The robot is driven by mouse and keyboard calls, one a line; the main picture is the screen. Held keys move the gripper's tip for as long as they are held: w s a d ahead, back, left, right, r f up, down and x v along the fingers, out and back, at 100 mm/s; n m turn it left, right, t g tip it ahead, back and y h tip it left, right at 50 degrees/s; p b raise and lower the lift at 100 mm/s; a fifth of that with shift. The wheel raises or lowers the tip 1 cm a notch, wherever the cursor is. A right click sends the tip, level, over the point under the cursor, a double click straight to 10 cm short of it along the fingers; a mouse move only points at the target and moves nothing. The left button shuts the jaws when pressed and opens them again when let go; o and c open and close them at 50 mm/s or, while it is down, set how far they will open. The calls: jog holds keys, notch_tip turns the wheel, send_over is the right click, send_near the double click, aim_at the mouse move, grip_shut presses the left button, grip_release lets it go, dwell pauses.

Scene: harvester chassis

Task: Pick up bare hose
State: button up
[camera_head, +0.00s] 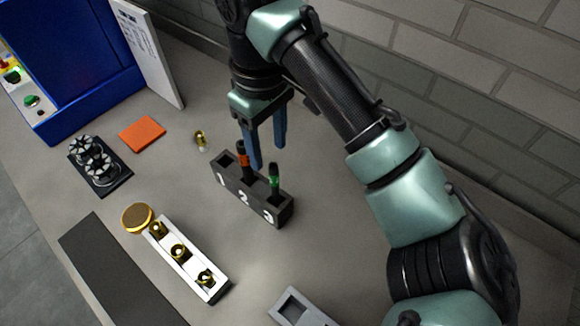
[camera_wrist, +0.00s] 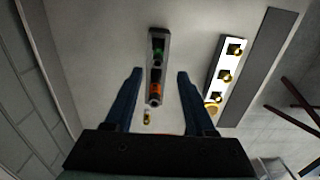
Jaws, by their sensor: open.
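My gripper (camera_head: 268,157) is open and points down above the black numbered holder (camera_head: 232,193). In the wrist view its blue fingers (camera_wrist: 160,72) stand apart on either side of the holder (camera_wrist: 166,66), with nothing seen between them in its grasp. An orange-and-black piece (camera_head: 242,160) stands upright in slot 2, and a green-and-black piece (camera_head: 274,177) stands in slot 3. Slot 1 looks empty. A small brass-and-white piece (camera_head: 200,139) is on the table behind the holder; it also shows in the wrist view (camera_wrist: 147,117). I cannot tell which piece is the bare hose.
A white strip (camera_head: 192,268) with three brass fittings and a round brass-coloured disc (camera_head: 137,217) lie front left. Farther left are an orange pad (camera_head: 142,134), a black tray (camera_head: 99,167) and a blue cabinet (camera_head: 75,70). A grey tray (camera_head: 290,306) is in front. A brick wall runs behind.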

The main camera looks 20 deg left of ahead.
aim_at(275, 186)
jog(key=shift+w+d+f, duration=0.1)
jog(key=shift+d+f, duration=0.05)
jog(key=shift+f, duration=2.95)
jog(key=shift+d+f, duration=0.1)
jog(key=shift+f, duration=3)
grip_shut()
